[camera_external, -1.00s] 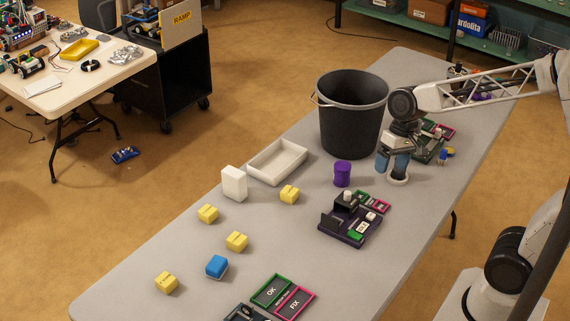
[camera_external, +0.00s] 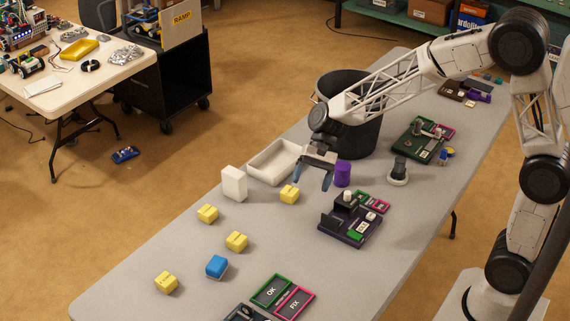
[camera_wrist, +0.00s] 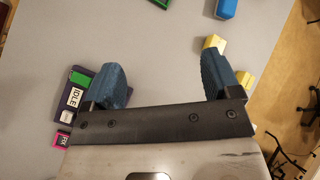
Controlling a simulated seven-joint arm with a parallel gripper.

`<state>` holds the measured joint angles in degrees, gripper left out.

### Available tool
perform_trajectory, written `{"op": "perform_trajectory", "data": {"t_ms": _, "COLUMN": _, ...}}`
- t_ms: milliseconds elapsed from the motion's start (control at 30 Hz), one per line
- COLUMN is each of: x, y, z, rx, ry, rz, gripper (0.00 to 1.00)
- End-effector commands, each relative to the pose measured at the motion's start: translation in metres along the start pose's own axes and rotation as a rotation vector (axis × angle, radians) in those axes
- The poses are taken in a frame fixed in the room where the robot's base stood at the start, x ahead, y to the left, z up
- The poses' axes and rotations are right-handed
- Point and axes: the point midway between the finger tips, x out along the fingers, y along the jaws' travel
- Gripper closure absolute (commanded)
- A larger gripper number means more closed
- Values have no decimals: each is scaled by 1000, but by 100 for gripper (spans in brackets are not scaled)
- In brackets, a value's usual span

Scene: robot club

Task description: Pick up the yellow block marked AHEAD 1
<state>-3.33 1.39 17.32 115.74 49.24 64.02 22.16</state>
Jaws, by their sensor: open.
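Several yellow blocks lie on the grey table in the external view: one near the white tray (camera_external: 289,194), one farther left (camera_external: 208,213), one in the middle (camera_external: 237,241) and one at the front left (camera_external: 166,282). Their markings are too small to read, so I cannot tell which is AHEAD 1. My gripper (camera_external: 312,182) is open and empty above the table, just right of the block near the tray. In the wrist view, its blue fingers (camera_wrist: 161,70) are wide apart over bare table. One yellow block (camera_wrist: 215,43) shows near the right finger, which partly hides another (camera_wrist: 244,79).
A white tray (camera_external: 256,172), white box (camera_external: 234,183) and black bucket (camera_external: 336,142) stand behind. A purple cup (camera_external: 343,174) and dark IDLE device (camera_external: 350,222) are right of my gripper. A blue block (camera_external: 216,266) and an OK/FIX board (camera_external: 282,297) lie nearer the front.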

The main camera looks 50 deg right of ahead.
Motion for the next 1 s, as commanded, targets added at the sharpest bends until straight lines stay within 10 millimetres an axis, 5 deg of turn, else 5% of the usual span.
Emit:
{"op": "perform_trajectory", "data": {"t_ms": 600, "x": 100, "y": -81, "z": -104, "rx": 362, "ry": -240, "rz": -139, "gripper": 17}}
{"op": "perform_trajectory", "data": {"t_ms": 1000, "x": 161, "y": -111, "z": -164, "rx": 558, "ry": -361, "rz": -211, "gripper": 17}}
